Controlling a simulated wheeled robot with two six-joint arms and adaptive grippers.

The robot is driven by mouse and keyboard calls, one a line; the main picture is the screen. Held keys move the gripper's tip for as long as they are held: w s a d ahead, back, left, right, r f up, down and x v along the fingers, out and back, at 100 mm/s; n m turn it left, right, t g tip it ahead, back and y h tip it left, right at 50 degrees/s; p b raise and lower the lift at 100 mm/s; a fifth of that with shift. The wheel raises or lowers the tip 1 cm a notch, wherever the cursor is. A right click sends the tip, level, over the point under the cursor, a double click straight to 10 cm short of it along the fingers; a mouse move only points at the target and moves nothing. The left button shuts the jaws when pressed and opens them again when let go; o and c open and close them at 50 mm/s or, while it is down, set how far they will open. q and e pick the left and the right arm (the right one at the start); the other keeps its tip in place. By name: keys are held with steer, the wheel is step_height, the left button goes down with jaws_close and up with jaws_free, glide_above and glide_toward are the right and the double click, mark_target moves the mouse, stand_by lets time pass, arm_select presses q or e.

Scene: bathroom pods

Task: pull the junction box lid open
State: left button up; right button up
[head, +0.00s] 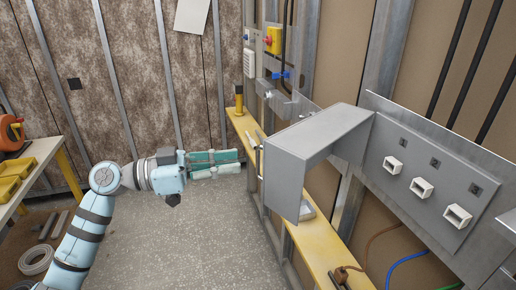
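The junction box (450,165) is a grey wall box at the right, with several white sockets showing on its inner plate. Its grey lid (285,165) stands swung well out from the box's left side, so the inside is exposed. A thin bar-like handle (258,158) shows at the lid's left edge. My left gripper (240,163) is left of the lid, apart from it, with its teal fingers pointing right towards the handle. It holds nothing that I can see. The fingers lie close together in this view, so their opening is unclear. My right gripper is out of view.
A yellow shelf (322,255) runs along the wall below the box, with a small brown-ended item (342,274) on it. A bench (35,165) with yellow trays stands left. The middle floor is clear.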

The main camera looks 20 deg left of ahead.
mark_target(257, 160)
arm_select(q)
steer(key=x, duration=0.3)
steer(key=p+x, duration=0.1)
steer(key=x, duration=0.2)
steer(key=shift+d+r, duration=0.25)
steer(key=shift+w+d+f, duration=0.15)
steer(key=shift+w+d, duration=0.15)
steer(key=shift+d, duration=0.05)
steer(key=shift+s+a, duration=0.1)
jaws_close()
